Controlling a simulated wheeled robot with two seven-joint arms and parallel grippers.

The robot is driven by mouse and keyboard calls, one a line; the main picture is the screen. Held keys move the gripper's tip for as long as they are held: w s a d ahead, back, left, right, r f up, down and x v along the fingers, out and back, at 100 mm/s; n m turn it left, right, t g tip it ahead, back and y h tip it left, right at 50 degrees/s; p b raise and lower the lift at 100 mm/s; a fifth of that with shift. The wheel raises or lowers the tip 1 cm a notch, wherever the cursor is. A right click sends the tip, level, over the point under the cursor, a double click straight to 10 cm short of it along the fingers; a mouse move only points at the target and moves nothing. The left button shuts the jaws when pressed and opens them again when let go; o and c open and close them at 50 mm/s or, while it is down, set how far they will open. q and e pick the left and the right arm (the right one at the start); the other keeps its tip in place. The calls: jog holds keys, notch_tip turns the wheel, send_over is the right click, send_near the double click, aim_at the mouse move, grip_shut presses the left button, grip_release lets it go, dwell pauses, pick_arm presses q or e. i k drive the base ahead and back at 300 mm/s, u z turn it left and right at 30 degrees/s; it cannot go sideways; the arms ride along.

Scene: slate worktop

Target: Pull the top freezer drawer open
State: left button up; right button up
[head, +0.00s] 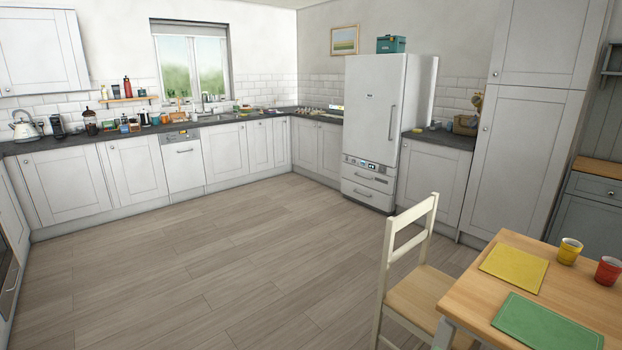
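The white fridge-freezer (372,105) stands against the back wall, right of the picture's middle, across the room from me. Its tall upper door is shut, with a vertical handle at the right. Below the door is a narrow dark panel, and under it the top freezer drawer (359,179) with a horizontal handle. It looks shut. A lower drawer (358,196) sits beneath it and also looks shut. Neither of my grippers shows in the head view.
Wooden floor (220,270) lies clear between me and the fridge. A cream chair (428,295) and a table (470,300) with mats and two cups stand at the front right. Counters (140,137) line the left and back walls. A tall cupboard (518,150) is right of the fridge.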

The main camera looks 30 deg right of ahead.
aim_at(382, 183)
jog(key=i, duration=0.95)
jog(key=z, duration=0.25)
jog(key=i, duration=1.95)
jog(key=z, duration=0.45)
